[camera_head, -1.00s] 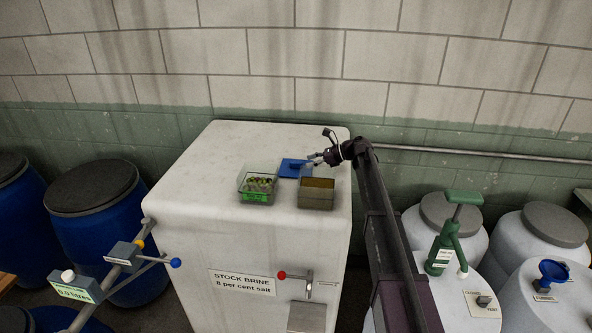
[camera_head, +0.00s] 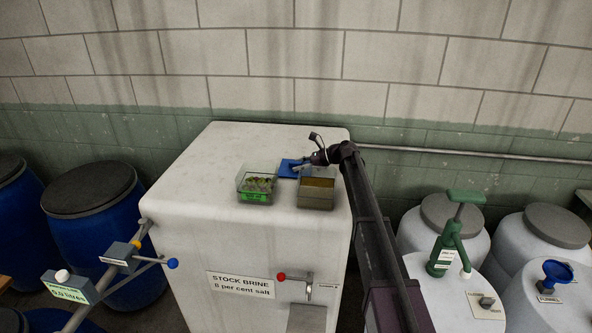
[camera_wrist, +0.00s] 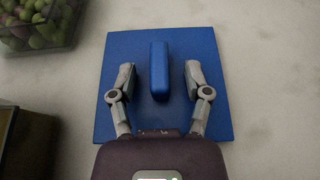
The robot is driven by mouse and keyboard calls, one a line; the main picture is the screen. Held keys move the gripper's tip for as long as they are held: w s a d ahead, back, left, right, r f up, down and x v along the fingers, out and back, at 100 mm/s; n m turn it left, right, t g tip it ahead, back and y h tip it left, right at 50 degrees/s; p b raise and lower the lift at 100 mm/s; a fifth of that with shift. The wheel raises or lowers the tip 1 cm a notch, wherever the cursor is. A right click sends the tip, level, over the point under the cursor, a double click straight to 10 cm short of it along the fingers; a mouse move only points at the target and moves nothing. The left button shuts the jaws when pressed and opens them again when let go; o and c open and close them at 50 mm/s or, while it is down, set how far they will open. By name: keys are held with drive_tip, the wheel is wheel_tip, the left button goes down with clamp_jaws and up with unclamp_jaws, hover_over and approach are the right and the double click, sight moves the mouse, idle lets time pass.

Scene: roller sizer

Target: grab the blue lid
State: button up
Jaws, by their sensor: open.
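The blue lid (camera_head: 287,168) lies flat on the white top of the stock brine tank, behind the containers. In the wrist view the lid (camera_wrist: 118,60) is a blue square with a raised bar handle (camera_wrist: 159,71) at its middle. My gripper (camera_wrist: 158,76) is open, with one finger on each side of the handle and a gap on both sides. It also shows over the lid in the head view (camera_head: 300,162), where my wrist hides part of the lid.
A clear tub of olives (camera_head: 256,187) with a green label and an open brown box (camera_head: 316,194) stand close in front of the lid. A lever with a red ball (camera_head: 283,277) is on the tank front. A wall (camera_head: 240,90) rises behind.

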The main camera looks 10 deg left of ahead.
sight(298, 162)
clamp_jaws()
drive_tip(key=shift+r, duration=0.2)
idle(0.3)
wheel_tip(298, 162, up, 10)
drive_tip(key=p, duration=1)
drive_tip(key=shift+f, duration=0.2)
idle(0.4)
